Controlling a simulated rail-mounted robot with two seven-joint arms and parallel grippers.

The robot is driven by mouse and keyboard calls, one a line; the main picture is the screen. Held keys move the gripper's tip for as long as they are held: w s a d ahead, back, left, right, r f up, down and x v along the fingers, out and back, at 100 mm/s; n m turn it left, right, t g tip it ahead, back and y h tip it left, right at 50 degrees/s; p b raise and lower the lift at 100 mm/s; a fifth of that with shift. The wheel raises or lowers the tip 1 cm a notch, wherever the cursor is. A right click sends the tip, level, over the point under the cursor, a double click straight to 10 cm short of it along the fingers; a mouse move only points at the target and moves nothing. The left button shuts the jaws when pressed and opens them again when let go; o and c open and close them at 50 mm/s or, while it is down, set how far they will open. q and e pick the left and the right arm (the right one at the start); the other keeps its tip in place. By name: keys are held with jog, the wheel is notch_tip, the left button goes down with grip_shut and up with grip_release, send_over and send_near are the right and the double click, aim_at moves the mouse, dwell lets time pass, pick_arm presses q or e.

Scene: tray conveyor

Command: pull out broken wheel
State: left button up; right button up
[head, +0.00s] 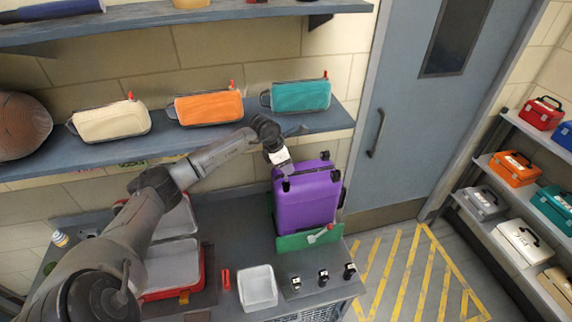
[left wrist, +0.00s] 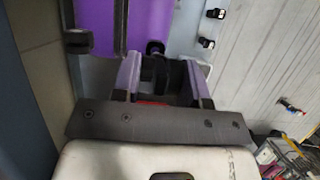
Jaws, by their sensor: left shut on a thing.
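A purple suitcase (head: 308,202) stands on a green holder (head: 298,242) on the bench, with dark wheels on its upper end. It also shows in the left wrist view (left wrist: 150,22). My left gripper (head: 282,167) is at the suitcase's upper left back corner. In the left wrist view its two fingers (left wrist: 164,84) are closed around a dark wheel (left wrist: 156,70). Whether this wheel is still seated in the suitcase is hidden. Another wheel (left wrist: 78,40) shows at the left, clear of the fingers. My right gripper is out of view.
A white bin (head: 258,290) stands on the bench, beside a red piece (head: 226,278). Several small black wheel-like parts (head: 323,276) sit to its right. An open red case (head: 180,270) is at the left. A shelf with pouches (head: 205,107) runs behind my left arm.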

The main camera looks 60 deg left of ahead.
pick_arm(q)
jog(key=shift+r, duration=0.1)
jog(key=shift+r+p, duration=0.95)
jog(key=shift+r, duration=1)
